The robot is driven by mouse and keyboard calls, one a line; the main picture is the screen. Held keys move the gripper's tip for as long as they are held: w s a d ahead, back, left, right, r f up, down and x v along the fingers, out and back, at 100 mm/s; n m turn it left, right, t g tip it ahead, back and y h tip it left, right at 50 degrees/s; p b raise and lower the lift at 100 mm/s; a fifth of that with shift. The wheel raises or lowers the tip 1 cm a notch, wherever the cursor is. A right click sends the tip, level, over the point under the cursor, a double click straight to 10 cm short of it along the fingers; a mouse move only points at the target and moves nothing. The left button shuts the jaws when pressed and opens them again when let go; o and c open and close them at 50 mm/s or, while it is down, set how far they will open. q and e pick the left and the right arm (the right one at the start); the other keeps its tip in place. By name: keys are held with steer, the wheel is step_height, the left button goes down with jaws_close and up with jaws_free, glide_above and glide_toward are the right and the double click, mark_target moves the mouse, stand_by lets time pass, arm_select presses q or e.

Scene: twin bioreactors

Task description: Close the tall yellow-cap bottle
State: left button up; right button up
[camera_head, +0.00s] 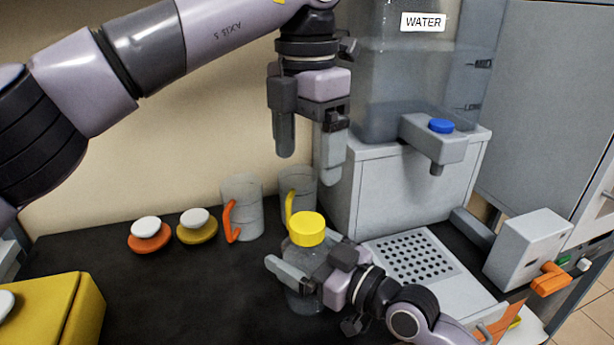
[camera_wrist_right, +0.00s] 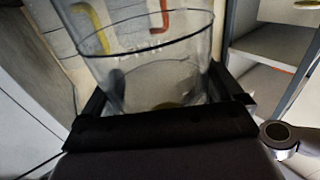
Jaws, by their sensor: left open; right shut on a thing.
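The tall clear bottle (camera_head: 304,297) stands on the black worktop, with its yellow cap (camera_head: 306,229) on top. I cannot tell whether the cap is fully seated. My right gripper (camera_head: 303,268) is shut on the bottle's body below the cap, from the right side. In the right wrist view the clear bottle wall (camera_wrist_right: 150,75) fills the space between the fingers. My left gripper (camera_head: 308,165) points down, open and empty, above the yellow cap and apart from it.
Two clear jugs, one with an orange handle (camera_head: 232,220) and one with a yellow handle (camera_head: 290,203), stand behind the bottle. Orange (camera_head: 149,238) and yellow (camera_head: 197,230) lids with white knobs lie to the left. A water dispenser (camera_head: 410,185) with a perforated tray (camera_head: 412,256) stands to the right.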

stand_by(0.3)
steer(key=o, duration=1.7)
steer(key=shift+b+v, duration=0.45)
steer(key=shift+v, duration=3.15)
steer(key=shift+s, duration=0.1)
